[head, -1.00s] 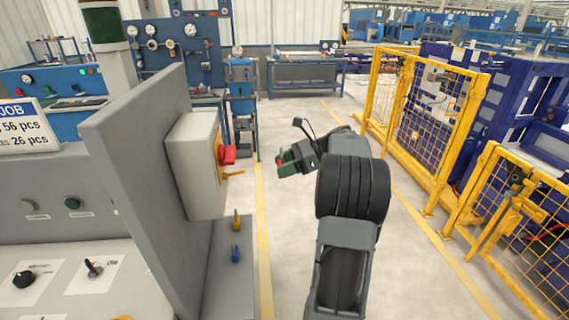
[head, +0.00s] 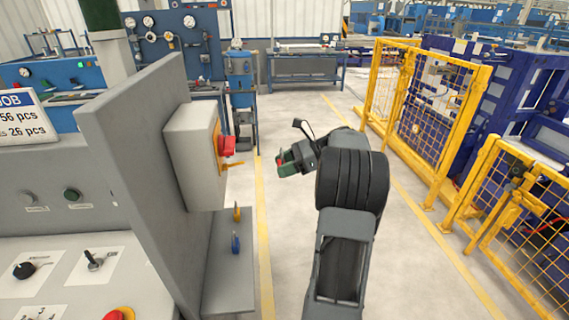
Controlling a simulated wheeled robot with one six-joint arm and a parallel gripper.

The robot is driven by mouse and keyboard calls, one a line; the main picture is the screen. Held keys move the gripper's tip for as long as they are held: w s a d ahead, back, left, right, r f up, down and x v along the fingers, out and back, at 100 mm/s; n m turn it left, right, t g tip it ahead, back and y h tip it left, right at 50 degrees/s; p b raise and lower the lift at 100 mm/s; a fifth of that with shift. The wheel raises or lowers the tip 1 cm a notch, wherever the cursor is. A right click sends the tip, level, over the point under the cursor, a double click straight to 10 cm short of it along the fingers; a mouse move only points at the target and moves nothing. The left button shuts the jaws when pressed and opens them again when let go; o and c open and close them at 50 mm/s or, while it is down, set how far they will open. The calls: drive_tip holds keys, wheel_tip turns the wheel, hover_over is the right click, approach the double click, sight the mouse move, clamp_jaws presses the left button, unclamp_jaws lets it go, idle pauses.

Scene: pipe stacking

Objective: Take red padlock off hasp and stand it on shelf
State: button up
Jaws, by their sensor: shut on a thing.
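My gripper (head: 284,163) is out over the aisle, to the right of the grey switch box and clear of it. It is shut on a small red thing (head: 279,161), which shows only as a red patch at the jaws. It matches the red padlock in colour, but its shape and shackle are hidden. The grey box (head: 190,160) on the upright panel carries a red switch handle (head: 227,147) on a yellow plate. A yellow-orange hasp (head: 234,164) sticks out below the handle. The grey shelf (head: 220,285) lies below the box.
A yellow padlock (head: 237,213) and a blue padlock (head: 235,242) stand on the shelf near its right edge. The tall grey panel (head: 130,165) borders the shelf on the left. Yellow mesh fencing (head: 425,130) is on the right. The aisle floor between is clear.

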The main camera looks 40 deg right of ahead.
drive_tip(key=shift+f, duration=0.65)
drive_tip(key=shift+f, duration=0.15)
drive_tip(key=shift+d, duration=0.1)
drive_tip(key=s+d+p, duration=0.3)
drive_tip(key=d+p, duration=0.1)
drive_tip(key=d, duration=0.2)
drive_tip(key=shift+s, duration=0.35)
idle(0.7)
drive_tip(key=shift+d, duration=0.15)
